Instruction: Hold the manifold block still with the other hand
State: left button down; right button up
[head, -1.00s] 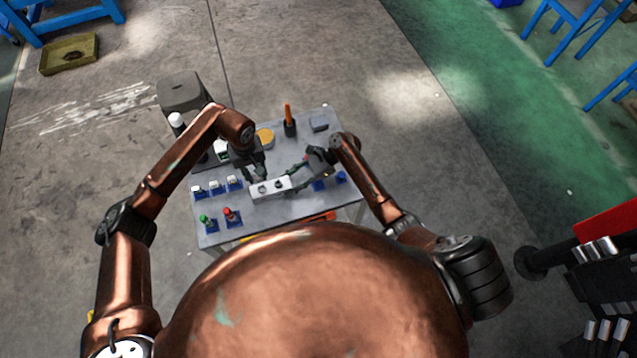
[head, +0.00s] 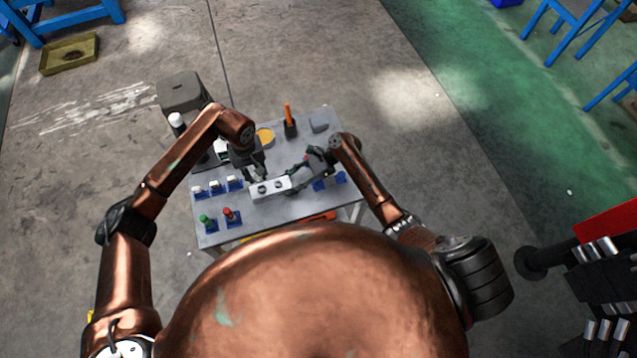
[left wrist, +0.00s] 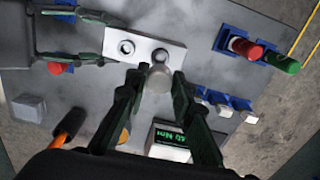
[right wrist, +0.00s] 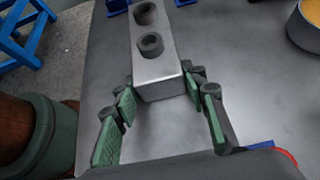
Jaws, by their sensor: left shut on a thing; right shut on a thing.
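The manifold block (head: 268,189) is a pale oblong block with round ports on top, lying on the grey table. It also shows in the left wrist view (left wrist: 172,55) and the right wrist view (right wrist: 160,68). My right gripper (head: 300,177) is shut on one end of the block, its green-padded fingers (right wrist: 158,80) on either side. My left gripper (head: 256,172) is shut on a small pale rounded fitting (left wrist: 158,79), close beside the block's edge. I cannot tell whether that fitting touches the block.
Red (head: 229,213) and green (head: 205,221) fittings stand in blue holders at the front left; several white-topped ones stand behind them. A green-digit display (left wrist: 172,140), yellow dish (head: 265,136), orange-handled tool (head: 289,118) and grey block (head: 319,122) are towards the back.

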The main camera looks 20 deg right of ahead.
aim_at(259, 182)
dwell(0.4)
pick_arm(q)
jog(key=shift+f+n, duration=1.1)
jog(key=shift+f, duration=1.35)
jog(key=shift+f, duration=0.85)
jog(key=m, duration=0.3)
jog(key=shift+m, duration=1.1)
jog(key=m, duration=0.5)
jog(key=shift+a, duration=0.1)
